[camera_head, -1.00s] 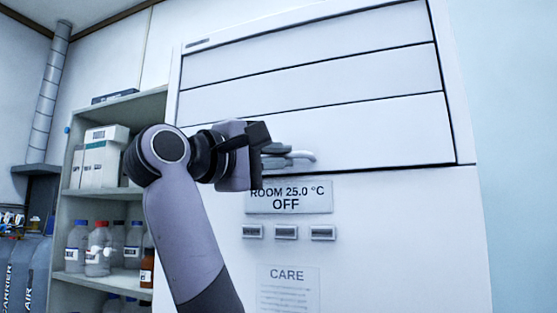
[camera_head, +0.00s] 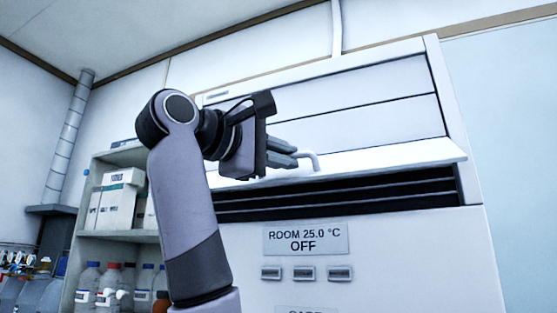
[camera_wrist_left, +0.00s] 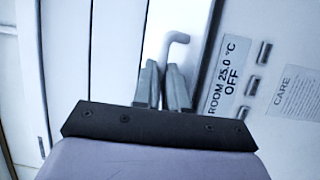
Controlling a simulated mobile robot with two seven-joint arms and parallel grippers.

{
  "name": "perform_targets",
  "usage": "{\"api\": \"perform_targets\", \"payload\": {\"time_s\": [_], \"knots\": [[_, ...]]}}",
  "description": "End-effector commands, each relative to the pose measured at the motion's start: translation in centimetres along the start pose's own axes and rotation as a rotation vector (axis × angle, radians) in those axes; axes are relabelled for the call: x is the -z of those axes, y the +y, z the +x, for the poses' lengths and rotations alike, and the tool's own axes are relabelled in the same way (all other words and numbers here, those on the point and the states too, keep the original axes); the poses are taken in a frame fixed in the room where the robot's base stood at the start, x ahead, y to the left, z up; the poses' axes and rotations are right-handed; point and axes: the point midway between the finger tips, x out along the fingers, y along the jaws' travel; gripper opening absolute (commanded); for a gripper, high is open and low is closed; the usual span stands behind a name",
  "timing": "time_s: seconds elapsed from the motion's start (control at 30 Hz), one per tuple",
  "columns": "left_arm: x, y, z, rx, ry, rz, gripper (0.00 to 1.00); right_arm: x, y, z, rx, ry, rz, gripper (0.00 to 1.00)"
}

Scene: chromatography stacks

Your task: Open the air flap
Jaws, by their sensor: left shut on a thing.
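The air flap (camera_head: 400,164) is the lowest white panel on the front of the large white unit. It is tilted outward at its bottom edge, and a dark slatted opening (camera_head: 350,195) shows below it. My left gripper (camera_head: 290,157) is shut on the flap's pale bent handle (camera_head: 312,160). In the left wrist view the two fingers (camera_wrist_left: 163,85) close around the handle's lower part, and its curved end (camera_wrist_left: 178,38) sticks out beyond them. My right gripper is not in view.
A sign reading "ROOM 25.0 °C OFF" (camera_head: 306,240) and a row of three small buttons (camera_head: 304,273) sit below the opening. Shelves with boxes (camera_head: 118,200) and bottles (camera_head: 107,280) stand at the left.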

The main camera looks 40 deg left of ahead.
Motion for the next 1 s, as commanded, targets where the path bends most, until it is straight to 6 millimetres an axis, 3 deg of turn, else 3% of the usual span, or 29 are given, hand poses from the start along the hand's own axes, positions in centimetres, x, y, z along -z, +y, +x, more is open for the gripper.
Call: {"api": "perform_targets", "payload": {"time_s": [0.2,0.8,0.83,0.9,1.0], "knots": [[0.22,0.96,0.06,-0.004,0.005,-0.009,0.0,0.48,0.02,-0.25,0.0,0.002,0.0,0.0],[0.25,1.24,0.07,-0.003,0.005,-0.01,0.0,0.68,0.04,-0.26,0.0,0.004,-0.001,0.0],[0.25,1.24,0.07,-0.003,0.005,-0.01,0.16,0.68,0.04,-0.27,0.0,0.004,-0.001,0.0],[0.23,1.23,0.06,-0.003,0.004,-0.01,0.38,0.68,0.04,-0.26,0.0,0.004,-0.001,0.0],[0.18,1.18,0.06,-0.001,0.003,-0.008,0.38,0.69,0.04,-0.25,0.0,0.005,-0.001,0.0]]}}
